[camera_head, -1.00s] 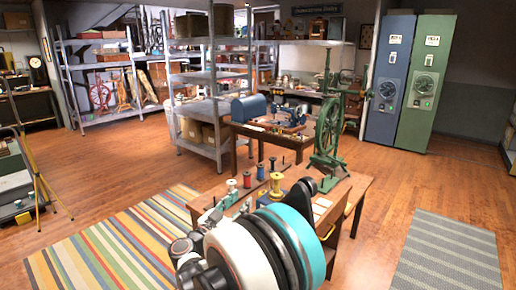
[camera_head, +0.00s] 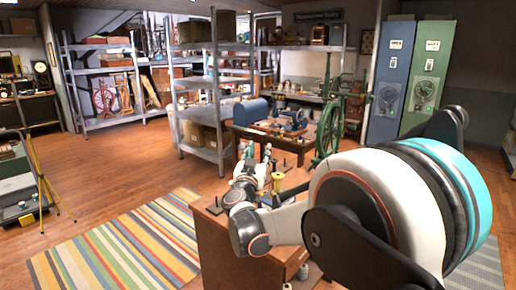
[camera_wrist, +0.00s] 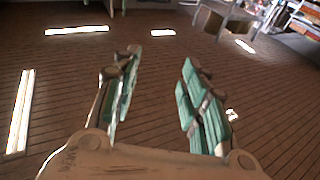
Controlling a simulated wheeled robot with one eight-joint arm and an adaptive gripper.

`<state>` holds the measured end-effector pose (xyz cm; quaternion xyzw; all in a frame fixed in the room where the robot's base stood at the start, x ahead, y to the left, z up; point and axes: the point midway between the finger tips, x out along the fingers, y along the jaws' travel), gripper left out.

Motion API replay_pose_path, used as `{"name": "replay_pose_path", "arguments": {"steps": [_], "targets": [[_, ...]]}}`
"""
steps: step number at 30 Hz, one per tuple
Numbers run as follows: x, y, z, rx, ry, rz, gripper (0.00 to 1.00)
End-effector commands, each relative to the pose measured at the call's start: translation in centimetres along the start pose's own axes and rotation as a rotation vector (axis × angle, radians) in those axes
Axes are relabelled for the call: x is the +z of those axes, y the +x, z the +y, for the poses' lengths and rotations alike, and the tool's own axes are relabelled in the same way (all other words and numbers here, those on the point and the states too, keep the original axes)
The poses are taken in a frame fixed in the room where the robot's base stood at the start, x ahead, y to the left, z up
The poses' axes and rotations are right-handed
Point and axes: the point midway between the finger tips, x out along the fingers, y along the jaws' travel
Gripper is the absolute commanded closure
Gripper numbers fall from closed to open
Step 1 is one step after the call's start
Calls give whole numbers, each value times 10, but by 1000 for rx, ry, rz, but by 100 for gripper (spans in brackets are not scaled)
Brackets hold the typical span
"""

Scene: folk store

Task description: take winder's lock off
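A green machine with a large spoked wheel (camera_head: 330,128), which looks like the winder, stands upright at the right side of the worktable. I cannot make out its lock; my arm covers part of the machine's lower area in the head view. My gripper (camera_wrist: 160,62) shows in the wrist view with its two green-padded fingers apart and nothing between them. In the head view my arm reaches over the near table, apart from the wheel.
The near wooden table (camera_head: 222,240) holds a yellow spool (camera_head: 278,183). Behind it a table carries a blue box (camera_head: 250,111) and a sewing machine (camera_head: 292,120). Metal shelves (camera_head: 205,150) stand behind left. A striped rug (camera_head: 120,250) lies on open floor.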

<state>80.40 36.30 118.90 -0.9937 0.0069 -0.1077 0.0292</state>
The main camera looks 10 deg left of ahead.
Motion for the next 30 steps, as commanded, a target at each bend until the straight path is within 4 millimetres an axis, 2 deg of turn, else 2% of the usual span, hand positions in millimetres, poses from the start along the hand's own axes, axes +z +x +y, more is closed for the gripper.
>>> {"name": "replay_pose_path", "arguments": {"steps": [3,9,30], "targets": [[-14,9,15,-33,-15,-6,60],[-25,16,26,-69,-28,-15,60],[-27,16,28,-77,-32,-17,60]]}}
